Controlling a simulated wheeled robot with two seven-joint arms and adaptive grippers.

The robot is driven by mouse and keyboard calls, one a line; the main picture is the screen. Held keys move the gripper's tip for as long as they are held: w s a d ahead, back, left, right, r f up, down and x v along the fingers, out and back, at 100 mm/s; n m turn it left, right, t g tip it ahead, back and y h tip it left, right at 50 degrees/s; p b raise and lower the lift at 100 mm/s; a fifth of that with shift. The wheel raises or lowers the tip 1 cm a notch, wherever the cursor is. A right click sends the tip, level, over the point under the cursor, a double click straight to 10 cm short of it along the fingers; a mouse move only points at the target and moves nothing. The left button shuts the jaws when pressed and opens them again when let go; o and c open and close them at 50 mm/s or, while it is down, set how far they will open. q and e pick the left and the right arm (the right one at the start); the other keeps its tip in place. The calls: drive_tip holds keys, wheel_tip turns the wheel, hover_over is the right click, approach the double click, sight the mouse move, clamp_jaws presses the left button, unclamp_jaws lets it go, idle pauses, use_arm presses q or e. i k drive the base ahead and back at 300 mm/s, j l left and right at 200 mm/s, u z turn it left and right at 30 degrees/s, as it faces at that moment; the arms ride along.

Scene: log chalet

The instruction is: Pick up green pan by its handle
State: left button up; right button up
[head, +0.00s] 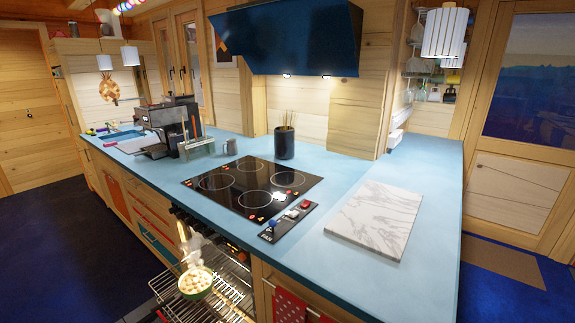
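A small round pan (195,281) with a pale, speckled inside and a greenish side is at the bottom, left of centre. It is at the pulled-out wire racks below the counter. A thin handle-like part rises from it toward the cabinet front. Pale, glassy shapes overlap this part, so I cannot tell exactly where the handle ends. I cannot tell whether the pan rests on the rack or hangs above it. Neither of my grippers shows in the head view.
Wire racks (225,296) stick out below the blue counter (335,170). The counter holds a black cooktop (250,187), a marble board (376,219), a utensil cup (284,143) and a coffee machine (180,118). Dark floor (70,250) at the left is clear.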

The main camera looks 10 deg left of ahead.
sight(196, 282)
drive_tip(key=u, duration=1.65)
